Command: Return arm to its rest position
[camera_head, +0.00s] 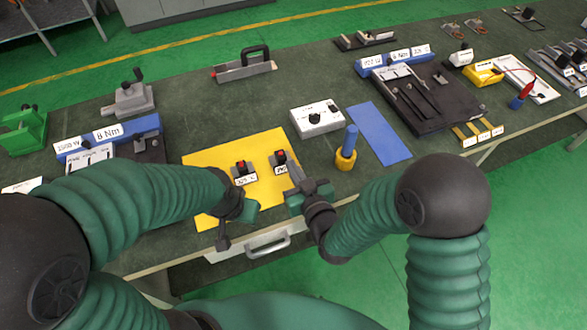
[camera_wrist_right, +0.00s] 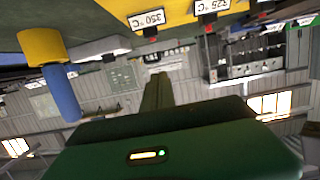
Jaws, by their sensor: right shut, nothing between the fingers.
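My right arm comes in from the right in the head view. Its gripper (camera_head: 293,172) is shut and empty, over the right part of the yellow mat (camera_head: 205,163), close to the heating element (camera_head: 280,157) labelled 350 °C. In the right wrist view the closed fingers (camera_wrist_right: 158,92) hold nothing. A second element (camera_head: 242,168), labelled 325 °C, stands to the left on the mat. My left gripper (camera_head: 226,236) hangs at the mat's front edge; its fingers are too small and dark to tell open or shut.
A blue cylinder in a yellow base (camera_head: 347,148) stands just right of my right gripper. A white box with knobs (camera_head: 318,119) sits behind it. A blue mat (camera_head: 378,133) lies empty to the right. A drawer handle (camera_head: 268,246) juts from the bench front.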

